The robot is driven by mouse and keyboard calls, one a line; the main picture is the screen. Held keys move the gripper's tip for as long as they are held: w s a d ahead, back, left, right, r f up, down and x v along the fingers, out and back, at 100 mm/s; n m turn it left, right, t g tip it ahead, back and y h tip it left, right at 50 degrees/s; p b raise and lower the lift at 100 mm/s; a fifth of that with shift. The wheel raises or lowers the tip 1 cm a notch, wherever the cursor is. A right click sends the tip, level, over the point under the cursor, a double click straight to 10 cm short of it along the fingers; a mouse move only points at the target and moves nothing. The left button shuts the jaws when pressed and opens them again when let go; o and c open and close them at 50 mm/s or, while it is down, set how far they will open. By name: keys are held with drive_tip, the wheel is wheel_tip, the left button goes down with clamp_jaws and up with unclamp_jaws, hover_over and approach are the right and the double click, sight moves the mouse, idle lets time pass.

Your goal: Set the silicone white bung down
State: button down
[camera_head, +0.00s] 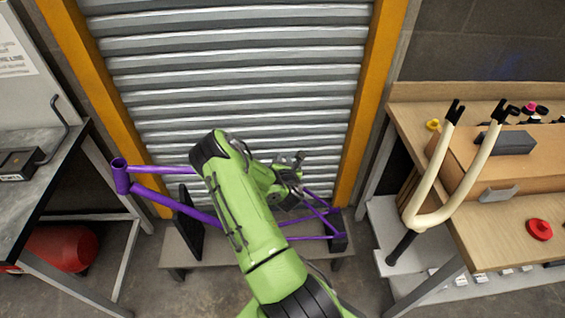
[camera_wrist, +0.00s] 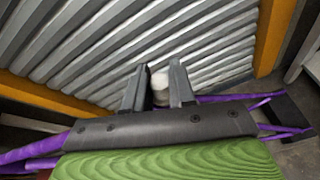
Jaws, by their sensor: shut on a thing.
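The white bung (camera_wrist: 160,88) shows in the wrist view as a small, pale rounded piece between the two dark fingers of my gripper (camera_wrist: 158,86). My gripper is shut on it and holds it in front of the grey shutter. In the head view my gripper (camera_head: 293,170) is at the end of my green arm, over the purple bicycle frame; the bung cannot be made out there. The purple frame (camera_head: 175,204) rests on a low grey bench (camera_head: 175,255), partly hidden behind my arm.
A wooden workbench (camera_head: 490,225) at right bears a red round piece (camera_head: 539,229), a grey block (camera_head: 505,143) and several small coloured pieces. A cream fork (camera_head: 432,215) stands at its left edge. A dark-topped table (camera_head: 50,170) is at left, with a red cylinder (camera_head: 65,248) under it.

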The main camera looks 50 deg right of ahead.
sight(283, 160)
wheel_tip(283, 160, up, 10)
drive_tip(key=p, duration=0.7)
drive_tip(key=shift+f+p, duration=0.2)
drive_tip(key=shift+p, duration=0.15)
drive_tip(key=shift+a+f, duration=0.1)
